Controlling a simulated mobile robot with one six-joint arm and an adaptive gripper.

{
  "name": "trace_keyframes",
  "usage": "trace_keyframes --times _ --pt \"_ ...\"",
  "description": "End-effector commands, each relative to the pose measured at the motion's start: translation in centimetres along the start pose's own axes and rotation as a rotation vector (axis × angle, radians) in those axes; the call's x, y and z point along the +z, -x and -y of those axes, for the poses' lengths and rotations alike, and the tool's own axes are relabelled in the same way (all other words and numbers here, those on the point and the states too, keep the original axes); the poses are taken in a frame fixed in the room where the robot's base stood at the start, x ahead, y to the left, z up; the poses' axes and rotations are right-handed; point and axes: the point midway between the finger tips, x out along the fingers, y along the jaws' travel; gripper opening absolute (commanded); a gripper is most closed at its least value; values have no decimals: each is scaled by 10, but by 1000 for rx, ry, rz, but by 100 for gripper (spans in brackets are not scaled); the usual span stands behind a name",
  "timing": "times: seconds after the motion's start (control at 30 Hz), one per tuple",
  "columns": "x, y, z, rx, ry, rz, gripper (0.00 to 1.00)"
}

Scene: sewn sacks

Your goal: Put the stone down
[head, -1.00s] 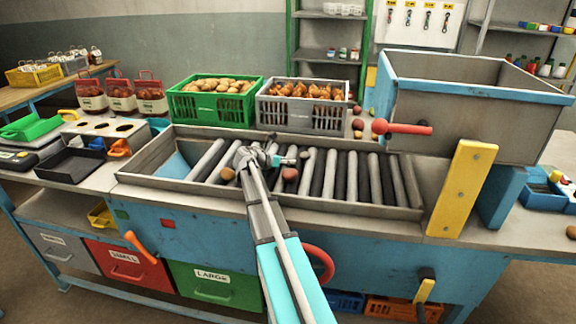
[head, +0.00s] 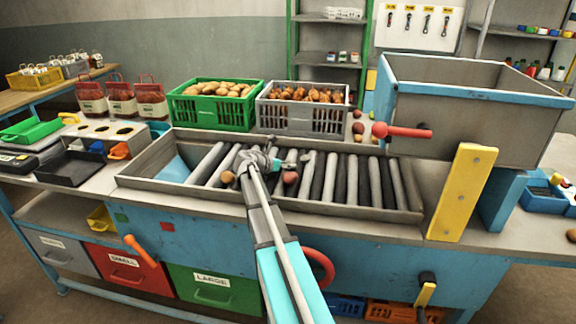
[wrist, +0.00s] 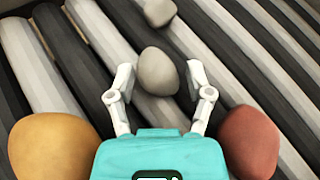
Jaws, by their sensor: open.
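My gripper (wrist: 163,88) is open over the roller bed (head: 340,178), seen also in the head view (head: 272,160). In the wrist view a rounded grey stone (wrist: 158,71) lies on the rollers between the fingertips, with a gap to each finger. A second, paler grey stone (wrist: 159,12) lies farther along the rollers, beyond the fingers. In the head view I cannot make out the stone between the fingers behind my gripper.
A tan potato (wrist: 52,147) lies left of my gripper and a reddish one (wrist: 249,142) right. Behind the bed stand a green crate (head: 214,112) of potatoes and a grey crate (head: 300,118) of onions. A metal hopper (head: 470,110) rises at the right.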

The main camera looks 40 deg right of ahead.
Motion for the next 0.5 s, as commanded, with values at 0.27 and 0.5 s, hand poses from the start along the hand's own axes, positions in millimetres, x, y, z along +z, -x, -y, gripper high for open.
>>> trace_keyframes --times 0.27,0.5 --pt "3 18 1 2 1 1 67" --pt "4 54 2 2 1 0 67"
